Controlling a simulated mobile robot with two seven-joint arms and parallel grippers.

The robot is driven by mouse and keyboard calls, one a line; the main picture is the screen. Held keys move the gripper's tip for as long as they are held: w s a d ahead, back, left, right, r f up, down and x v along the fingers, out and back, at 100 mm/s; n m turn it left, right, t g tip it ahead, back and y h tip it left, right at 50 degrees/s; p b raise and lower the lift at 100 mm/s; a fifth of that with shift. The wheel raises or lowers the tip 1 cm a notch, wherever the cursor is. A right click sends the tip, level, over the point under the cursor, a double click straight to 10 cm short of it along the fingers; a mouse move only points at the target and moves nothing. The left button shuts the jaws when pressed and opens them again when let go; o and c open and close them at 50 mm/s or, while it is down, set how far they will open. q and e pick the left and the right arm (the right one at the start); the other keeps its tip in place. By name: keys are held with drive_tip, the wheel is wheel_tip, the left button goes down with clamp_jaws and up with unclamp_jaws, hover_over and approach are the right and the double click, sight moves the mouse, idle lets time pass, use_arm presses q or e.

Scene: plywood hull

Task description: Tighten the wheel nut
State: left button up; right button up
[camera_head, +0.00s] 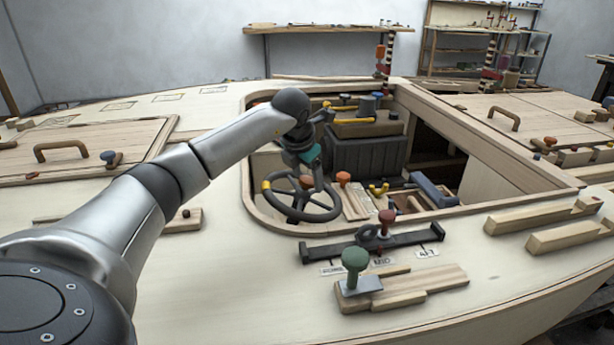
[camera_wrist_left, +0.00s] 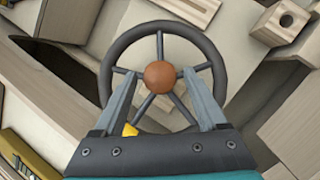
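The wheel is a dark spoked steering wheel (camera_head: 325,214) in the hull's opening, with a yellow mark on its rim. In the left wrist view the wheel (camera_wrist_left: 112,58) fills the middle. The wheel nut, a round orange-brown knob (camera_wrist_left: 160,77), sits at its hub. In the head view the nut (camera_head: 306,182) shows small and partly hidden by the gripper. My left gripper (camera_head: 307,187) is over the hub, pointing down. In the wrist view its fingers (camera_wrist_left: 160,82) are apart, one each side of the nut, with gaps visible. My right gripper is not in view.
A black bin (camera_head: 365,155) stands behind the wheel. An orange-red knob (camera_head: 343,178) is right of the wheel. In front lie a dark slotted bar (camera_head: 335,248) and a green-knobbed lever (camera_head: 355,260) on a wooden block. The opening's wooden rim (camera_head: 262,222) surrounds the wheel.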

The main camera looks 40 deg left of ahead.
use_arm(q)
clamp_jaws()
idle(0.4)
drive_tip(key=m+p, duration=0.1)
drive_tip(key=m+h+p, duration=0.1)
drive_tip(key=p, duration=0.1)
drive_tip(key=m+h+p, duration=0.1)
drive_tip(key=m+p, duration=0.1)
drive_tip(key=shift+w+a+r+g, duration=0.1)
drive_tip(key=shift+a+r+g, duration=0.05)
drive_tip(key=shift+a+g, duration=0.15)
drive_tip(key=shift+m+h, duration=0.6)
drive_tip(key=shift+m+g+h, duration=0.3)
drive_tip(key=shift+m+g, duration=0.1)
drive_tip(key=shift+m, duration=0.6)
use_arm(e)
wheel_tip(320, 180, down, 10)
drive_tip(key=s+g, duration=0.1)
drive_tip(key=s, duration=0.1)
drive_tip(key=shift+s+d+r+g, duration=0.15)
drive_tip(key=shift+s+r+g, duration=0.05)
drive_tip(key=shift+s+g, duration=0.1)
use_arm(q)
drive_tip(key=shift+a, duration=0.1)
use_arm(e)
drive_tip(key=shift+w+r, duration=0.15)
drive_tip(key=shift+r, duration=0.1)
